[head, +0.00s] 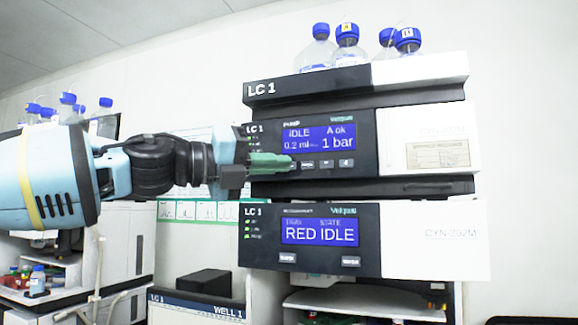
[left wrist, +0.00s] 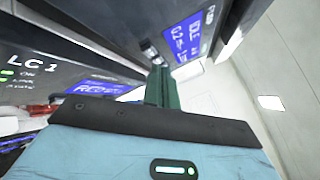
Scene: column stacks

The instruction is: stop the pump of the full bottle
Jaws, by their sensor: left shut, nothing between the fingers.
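The LC 1 pump module (head: 425,140) has a blue display (head: 318,139) reading IDLE, A ok, 0.2 ml and 1 bar. A row of small buttons (head: 326,163) lies below it. My left gripper (head: 288,163) is shut and empty, its green fingers pointing at the leftmost button. The tips hide part of that button; I cannot tell whether they touch it. In the left wrist view the shut green fingers (left wrist: 158,72) end close to the button row (left wrist: 150,54). Clear bottles (head: 317,54) with blue caps stand on top of the stack; their fill is unclear. My right gripper is out of view.
Below the pump, another module (head: 430,238) displays RED IDLE (head: 319,232) and has two buttons. A second stack with blue-capped bottles (head: 67,108) stands at left, behind my arm. A panel marked WELL 1 (head: 200,305) is low in the middle. Open wall lies to the right.

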